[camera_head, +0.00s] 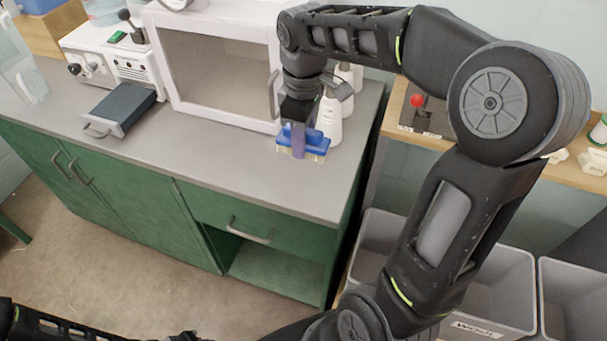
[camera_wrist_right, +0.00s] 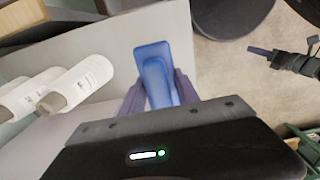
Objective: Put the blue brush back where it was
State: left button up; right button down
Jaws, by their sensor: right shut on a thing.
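The blue brush (camera_head: 316,143) has a blue block and pale bristles pointing down. It is at the right part of the grey countertop (camera_head: 225,160), in front of the white bottles. My right gripper (camera_head: 298,140) is shut on it from above, with purple fingers on either side of its handle. In the right wrist view the brush (camera_wrist_right: 153,62) shows between the fingers of my gripper (camera_wrist_right: 158,95). I cannot tell whether the bristles touch the counter. My left gripper (camera_wrist_right: 262,51) shows at the right of the wrist view, away from the counter; its jaw opening is unclear.
White bottles (camera_head: 328,120) stand close behind the brush. A white box with a clear front (camera_head: 215,75) is left of it. A dark tray (camera_head: 125,103) and a white machine (camera_head: 105,58) are farther left. Grey bins (camera_head: 500,290) stand right of the counter. The front counter middle is clear.

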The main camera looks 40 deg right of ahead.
send_over(303, 180)
jog(key=shift+f, duration=3.2)
jog(key=shift+f, duration=1.85)
jog(key=shift+f, duration=0.1)
jog(key=c, duration=0.9)
grip_release()
notch_tip(303, 180, up, 12)
jog(key=shift+r, duration=0.15)
